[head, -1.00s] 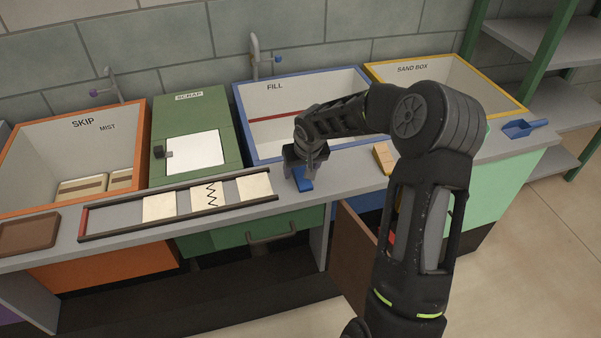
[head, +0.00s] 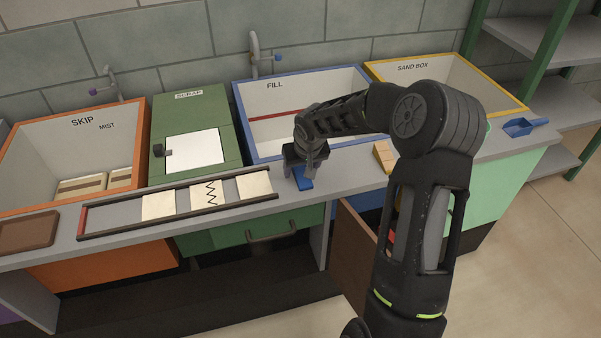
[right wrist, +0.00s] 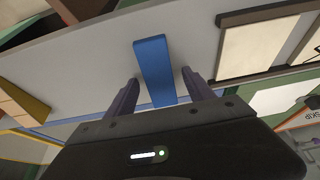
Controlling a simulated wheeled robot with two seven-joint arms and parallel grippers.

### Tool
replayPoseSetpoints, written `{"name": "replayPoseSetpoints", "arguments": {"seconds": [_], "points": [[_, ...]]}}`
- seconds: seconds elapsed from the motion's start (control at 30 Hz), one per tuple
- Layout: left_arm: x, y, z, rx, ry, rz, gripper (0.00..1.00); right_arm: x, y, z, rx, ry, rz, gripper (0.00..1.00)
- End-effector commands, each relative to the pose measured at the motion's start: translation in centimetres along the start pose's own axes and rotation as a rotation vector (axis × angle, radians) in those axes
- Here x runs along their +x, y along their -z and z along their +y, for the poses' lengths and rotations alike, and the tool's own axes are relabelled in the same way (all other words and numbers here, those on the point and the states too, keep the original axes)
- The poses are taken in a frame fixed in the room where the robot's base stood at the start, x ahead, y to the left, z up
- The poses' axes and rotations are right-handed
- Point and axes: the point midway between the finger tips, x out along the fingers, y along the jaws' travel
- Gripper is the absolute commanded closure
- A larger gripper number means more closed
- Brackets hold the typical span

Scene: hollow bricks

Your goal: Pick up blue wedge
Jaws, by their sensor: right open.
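The blue wedge (head: 304,183) lies on the grey counter in front of the FILL basin, partly hidden by my right gripper in the head view. In the right wrist view the wedge (right wrist: 155,72) extends between the two fingers. My right gripper (head: 304,166) points down over the wedge. Its fingers stand apart on either side of the wedge, with a visible gap at each side in the right wrist view (right wrist: 158,88). My left gripper is not in view.
A railed track (head: 110,218) with pale tiles lies left of the wedge. A tan block (head: 383,157) sits to the right on the counter (head: 345,175). The blue-rimmed FILL basin (head: 300,110) is behind. A blue scoop (head: 522,127) lies far right.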

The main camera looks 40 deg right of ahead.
Motion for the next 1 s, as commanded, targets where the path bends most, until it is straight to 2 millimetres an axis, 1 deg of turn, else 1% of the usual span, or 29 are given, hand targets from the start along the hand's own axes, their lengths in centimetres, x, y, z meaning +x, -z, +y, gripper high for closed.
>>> {"name": "replayPoseSetpoints", "arguments": {"seconds": [0.5,1.0], "points": [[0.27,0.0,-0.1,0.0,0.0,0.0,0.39,0.13,-0.05,0.0,0.0,0.0,0.0,0.38],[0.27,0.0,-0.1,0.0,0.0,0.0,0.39,0.14,-0.06,0.0,0.0,0.0,0.0,0.79]]}}
